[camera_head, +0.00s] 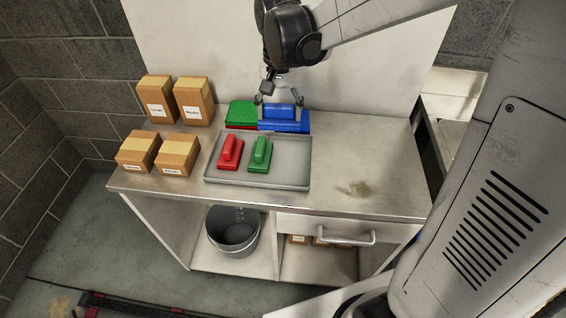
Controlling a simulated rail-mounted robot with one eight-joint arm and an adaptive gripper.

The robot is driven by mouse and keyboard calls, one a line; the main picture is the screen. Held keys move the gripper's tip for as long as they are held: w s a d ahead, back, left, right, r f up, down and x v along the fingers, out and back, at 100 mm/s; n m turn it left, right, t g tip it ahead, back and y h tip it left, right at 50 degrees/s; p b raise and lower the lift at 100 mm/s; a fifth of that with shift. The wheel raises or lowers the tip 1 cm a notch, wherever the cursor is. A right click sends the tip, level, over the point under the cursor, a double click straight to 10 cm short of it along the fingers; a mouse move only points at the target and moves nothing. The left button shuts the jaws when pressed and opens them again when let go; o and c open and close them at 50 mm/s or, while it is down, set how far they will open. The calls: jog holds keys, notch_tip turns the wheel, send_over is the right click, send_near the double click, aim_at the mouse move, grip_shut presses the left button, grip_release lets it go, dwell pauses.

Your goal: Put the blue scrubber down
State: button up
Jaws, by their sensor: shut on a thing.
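The blue scrubber (281,113), a block with a raised grip on a wider base, is at the back middle of the metal bench, behind the tray. My gripper (279,103) comes down from above and is shut on it. Blue shows beneath and around the scrubber; I cannot tell whether this is only its base or also a blue pad under it. I cannot tell whether the scrubber is touching what lies below. A green pad (242,113) with a red edge beneath lies just left of it.
A grey tray (288,178) in front holds a red scrubber (231,153) and a green scrubber (260,154). Several cardboard boxes (193,101) stand on the left. The bench's right side (375,150) is clear except for a stain. A bucket (233,232) sits below.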

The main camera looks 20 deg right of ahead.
jog(key=s+a+f, duration=0.2)
jog(key=s, duration=1.1)
jog(key=shift+m, duration=0.3)
jog(key=w+d+f, duration=0.1)
jog(key=w+f, duration=0.1)
jog(key=w, duration=0.1)
jog(key=w+d+f, duration=0.2)
jog(key=w, duration=0.2)
jog(key=w+d+f, duration=0.1)
jog(key=w+f, duration=0.2)
jog(key=shift+w+d+f, duration=0.1)
jog(key=shift+w+d, duration=0.15)
jog(key=shift+d, duration=0.1)
jog(key=shift+f, duration=2.1)
jog(key=shift+f, duration=0.15)
jog(key=o, duration=1.1)
